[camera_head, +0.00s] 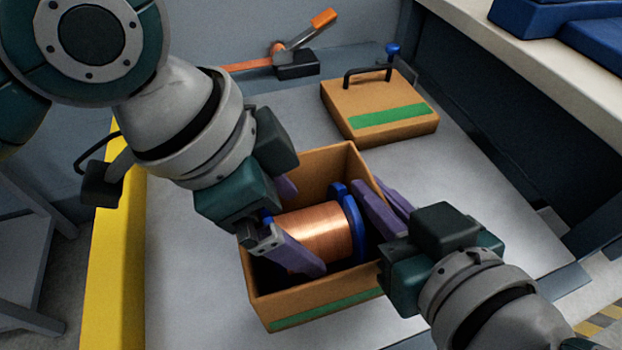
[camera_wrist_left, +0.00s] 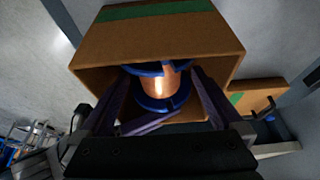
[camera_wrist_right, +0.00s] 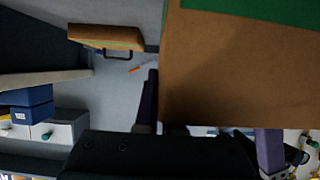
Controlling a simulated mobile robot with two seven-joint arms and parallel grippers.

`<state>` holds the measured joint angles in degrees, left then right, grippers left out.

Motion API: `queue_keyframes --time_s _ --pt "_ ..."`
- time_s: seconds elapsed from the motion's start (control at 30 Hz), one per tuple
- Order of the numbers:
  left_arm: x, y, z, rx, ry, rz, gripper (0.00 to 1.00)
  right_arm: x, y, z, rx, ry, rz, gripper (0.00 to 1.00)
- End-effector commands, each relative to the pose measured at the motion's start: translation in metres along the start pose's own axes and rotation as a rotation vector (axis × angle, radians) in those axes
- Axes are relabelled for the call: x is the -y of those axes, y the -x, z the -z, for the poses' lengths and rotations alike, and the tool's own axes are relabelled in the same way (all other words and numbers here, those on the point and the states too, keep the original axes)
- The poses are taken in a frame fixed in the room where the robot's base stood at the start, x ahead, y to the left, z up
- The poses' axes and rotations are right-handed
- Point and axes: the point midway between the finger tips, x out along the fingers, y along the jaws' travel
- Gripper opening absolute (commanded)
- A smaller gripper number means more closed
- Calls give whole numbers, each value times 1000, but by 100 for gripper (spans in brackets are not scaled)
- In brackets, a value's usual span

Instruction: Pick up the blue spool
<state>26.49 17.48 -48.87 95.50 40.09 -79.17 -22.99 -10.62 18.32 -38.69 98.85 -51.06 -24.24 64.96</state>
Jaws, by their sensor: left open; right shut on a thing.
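The blue spool (camera_head: 352,222) has blue flanges and a copper-coloured winding. It lies on its side inside an open brown box (camera_head: 262,290) with a green stripe. In the left wrist view the spool (camera_wrist_left: 156,86) shows between my left fingers. My left gripper (camera_head: 295,222) is open, its purple fingers reaching into the box on either side of the winding. My right gripper (camera_head: 385,207) is shut on the box's right wall, and the box (camera_wrist_right: 235,75) fills much of the right wrist view.
A brown lid (camera_head: 378,105) with a black handle and green stripe lies on the grey table (camera_head: 190,290) behind the box. An orange-handled tool (camera_head: 300,55) is at the back. A yellow edge (camera_head: 115,250) runs along the left. Blue bins (camera_head: 570,25) stand top right.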

Motion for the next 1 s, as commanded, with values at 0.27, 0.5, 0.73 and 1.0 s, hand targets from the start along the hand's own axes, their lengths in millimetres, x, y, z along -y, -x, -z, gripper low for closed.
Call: queue_keyframes --time_s 0.27,0.5,0.73,1.0 --pt "-1 -35 -2 0 0 -1 100 0 0 0 -1 0 1 0" --pt "-1 -37 -2 0 -1 0 100 0 0 0 -1 0 1 0" --pt "-1 -37 -2 0 -1 0 75 0 0 0 -1 0 1 0" --pt "-1 -36 -2 0 -1 0 45 0 0 0 -1 0 1 0"
